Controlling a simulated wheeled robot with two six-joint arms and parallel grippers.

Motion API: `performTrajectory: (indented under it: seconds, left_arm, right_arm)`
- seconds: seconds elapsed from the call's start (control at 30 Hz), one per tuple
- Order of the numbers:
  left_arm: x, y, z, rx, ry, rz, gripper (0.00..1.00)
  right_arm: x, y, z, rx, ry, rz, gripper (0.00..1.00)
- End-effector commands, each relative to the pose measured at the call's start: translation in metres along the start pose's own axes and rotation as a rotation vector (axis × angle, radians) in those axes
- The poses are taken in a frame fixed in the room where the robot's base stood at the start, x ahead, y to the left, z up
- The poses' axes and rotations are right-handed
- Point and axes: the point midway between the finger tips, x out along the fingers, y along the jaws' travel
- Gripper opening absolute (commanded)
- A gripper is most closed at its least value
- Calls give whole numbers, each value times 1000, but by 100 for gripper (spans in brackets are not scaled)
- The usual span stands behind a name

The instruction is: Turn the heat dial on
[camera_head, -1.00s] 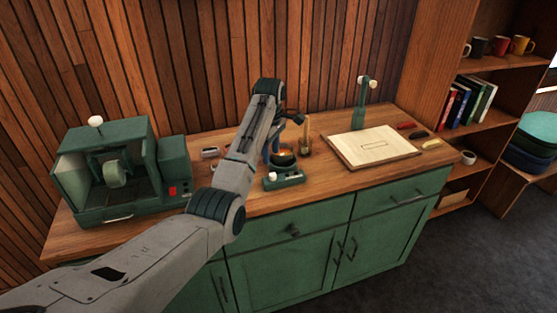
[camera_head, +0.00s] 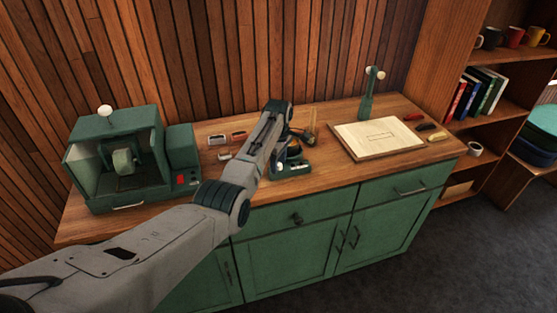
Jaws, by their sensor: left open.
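A small green heater base (camera_head: 292,170) with a dark pot sits on the wooden counter, near its front middle. My left arm crosses in front of its left side. My left gripper (camera_head: 305,134) is small and dark in this view, at the end of the arm above the pot. It is open with nothing visible in it. I cannot tell whether it touches the pot. My right gripper is out of view.
Small blocks lie behind my arm. A pale board (camera_head: 378,138) and a green stand (camera_head: 368,98) are on the right, with small tools beside them. Shelves stand beyond.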

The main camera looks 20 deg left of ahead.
Motion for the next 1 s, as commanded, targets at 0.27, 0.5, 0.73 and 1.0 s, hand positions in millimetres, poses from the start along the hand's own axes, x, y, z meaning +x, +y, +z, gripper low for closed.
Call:
performTrajectory:
  seconds: [0.27, 0.5, 0.73, 1.0]
  left_arm:
    - [0, 0, 0, 0, 0, 0, 32]
    - [0, 0, 0, 0, 0, 0, 2]
    - [0, 0, 0, 32, 0, -1, 2]
    - [-2, 0, 0, 184, 0, -1, 2]
  right_arm:
    - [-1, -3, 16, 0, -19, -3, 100]
    - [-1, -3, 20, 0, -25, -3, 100]
    - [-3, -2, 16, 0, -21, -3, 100]
    - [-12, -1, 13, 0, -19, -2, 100]
